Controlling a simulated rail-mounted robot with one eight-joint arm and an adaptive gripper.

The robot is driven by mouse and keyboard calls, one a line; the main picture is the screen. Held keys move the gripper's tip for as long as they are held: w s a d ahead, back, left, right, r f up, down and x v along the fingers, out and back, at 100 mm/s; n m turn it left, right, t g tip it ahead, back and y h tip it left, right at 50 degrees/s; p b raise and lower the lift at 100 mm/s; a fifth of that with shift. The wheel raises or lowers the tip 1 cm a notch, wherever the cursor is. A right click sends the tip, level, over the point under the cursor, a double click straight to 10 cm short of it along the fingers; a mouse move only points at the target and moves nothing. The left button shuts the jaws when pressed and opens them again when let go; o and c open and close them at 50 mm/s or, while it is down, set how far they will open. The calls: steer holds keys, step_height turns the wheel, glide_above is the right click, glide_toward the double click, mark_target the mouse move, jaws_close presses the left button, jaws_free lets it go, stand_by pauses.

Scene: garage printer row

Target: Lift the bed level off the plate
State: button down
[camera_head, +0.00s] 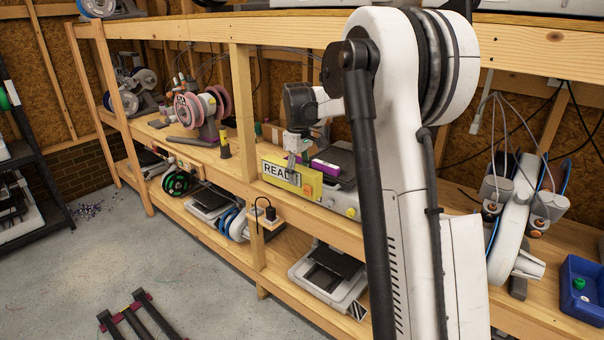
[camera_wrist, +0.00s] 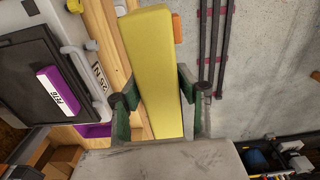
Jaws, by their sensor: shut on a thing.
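My gripper (camera_head: 292,163) is shut on a long yellow bar, which I take to be the bed level (camera_head: 283,179). Its side carries a white label with "READ" on it and an orange patch. In the wrist view, the dark green fingers (camera_wrist: 157,98) press on both long sides of the yellow bar (camera_wrist: 155,60). The bar is in front of the printer, beside the dark plate (camera_wrist: 38,70) and apart from it in that view. The plate also shows behind my gripper in the head view (camera_head: 340,160).
The wooden bench (camera_head: 205,158) holds a pink-spool machine (camera_head: 200,105) to the left and a white machine (camera_head: 515,215) and blue bin (camera_head: 580,285) to the right. A wooden post (camera_head: 243,130) stands left of the printer. The floor (camera_head: 110,250) in front is mostly clear.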

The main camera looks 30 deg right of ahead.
steer(key=shift+s+a, duration=0.3)
steer(key=shift+a, duration=0.5)
steer(key=shift+s+a, duration=0.3)
steer(key=shift+a, duration=0.45)
steer(key=shift+a+f, duration=0.1)
